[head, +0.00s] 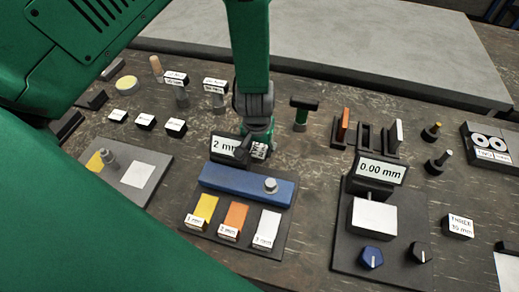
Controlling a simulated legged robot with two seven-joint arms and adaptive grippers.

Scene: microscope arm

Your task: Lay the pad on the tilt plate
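My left gripper (255,146) hangs down at the "2 mm" sign (224,146), just behind the blue bar (243,186), and partly covers the sign. Its fingers are small and dark, and I cannot tell whether they are open or hold anything. The blue bar has a round metal knob and lies on a dark base. In front of it on that base lie a yellow pad (205,207), an orange pad (236,216) and a white pad (268,224), each with a small mm label. I cannot tell which part is the tilt plate. My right gripper is not seen.
A "0.00 mm" display (381,171) stands behind a white block (373,218) with a blue knob (371,257). A dark board at left bears a white square (138,176). Labelled stands and blocks line the back. A grey slab (330,40) lies behind.

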